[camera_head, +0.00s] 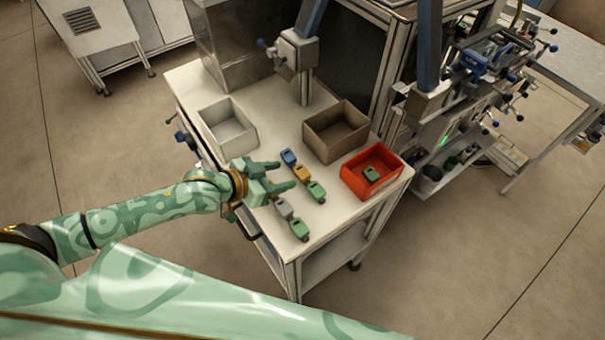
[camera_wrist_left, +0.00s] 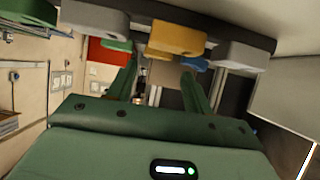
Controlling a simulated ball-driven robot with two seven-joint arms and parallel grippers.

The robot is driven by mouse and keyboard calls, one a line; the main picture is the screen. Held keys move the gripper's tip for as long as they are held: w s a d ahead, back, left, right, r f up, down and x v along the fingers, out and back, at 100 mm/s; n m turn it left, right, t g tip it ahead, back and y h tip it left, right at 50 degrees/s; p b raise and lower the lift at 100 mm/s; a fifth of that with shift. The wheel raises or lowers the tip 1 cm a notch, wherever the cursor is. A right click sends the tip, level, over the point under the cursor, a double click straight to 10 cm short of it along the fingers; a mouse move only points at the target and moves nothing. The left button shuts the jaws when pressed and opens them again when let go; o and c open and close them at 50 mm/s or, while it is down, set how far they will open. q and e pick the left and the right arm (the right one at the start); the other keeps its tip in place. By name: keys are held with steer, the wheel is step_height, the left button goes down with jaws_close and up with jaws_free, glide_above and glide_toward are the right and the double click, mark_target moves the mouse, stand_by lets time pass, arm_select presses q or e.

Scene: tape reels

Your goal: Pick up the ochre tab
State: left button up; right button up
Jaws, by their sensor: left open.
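The ochre tab (camera_head: 301,173) lies on the white table, in a slanting row between a blue tab (camera_head: 288,157) and a green tab (camera_head: 316,191). My left gripper (camera_head: 283,176) is open and empty, with its fingers pointing right toward the ochre tab, just left of it. In the left wrist view an ochre block (camera_wrist_left: 176,38) shows beyond and between the two open fingers (camera_wrist_left: 160,80), apart from them. My right gripper is not in view.
A grey tab (camera_head: 282,208) and another green tab (camera_head: 299,229) lie nearer the table's front edge. A white bin (camera_head: 214,116), a brown bin (camera_head: 322,146) and a red bin (camera_head: 358,187) stand around the tabs. The red bin holds a green tab (camera_head: 371,173).

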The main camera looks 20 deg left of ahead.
mark_target(302, 171)
arm_select(q)
steer(key=x, duration=0.4)
steer(key=shift+w+d+f+b, duration=0.15)
steer(key=shift+w+d+b, duration=0.1)
steer(key=shift+d+b, duration=0.15)
steer(key=shift+w+d+f, duration=0.15)
steer(key=shift+w, duration=0.1)
steer(key=c, duration=0.7)
